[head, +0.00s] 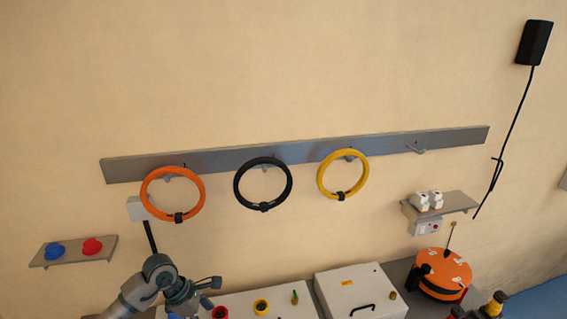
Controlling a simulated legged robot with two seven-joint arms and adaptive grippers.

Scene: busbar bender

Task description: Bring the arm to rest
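My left arm comes in at the bottom left, and its grey gripper (210,293) is low in the head view, over the left end of the bench. Its fingers point right and look spread apart, with nothing visible between them. The gripper is small in the picture, and parts of it overlap the bench items behind. It is below the orange ring and apart from it.
A wall rail (225,157) holds orange (148,187), black (238,187) and yellow (322,177) rings. Shelves hold blue (55,251) and red (92,246) knobs, and white parts (421,201). A white box (345,284) and orange-black device (444,269) stand on the bench.

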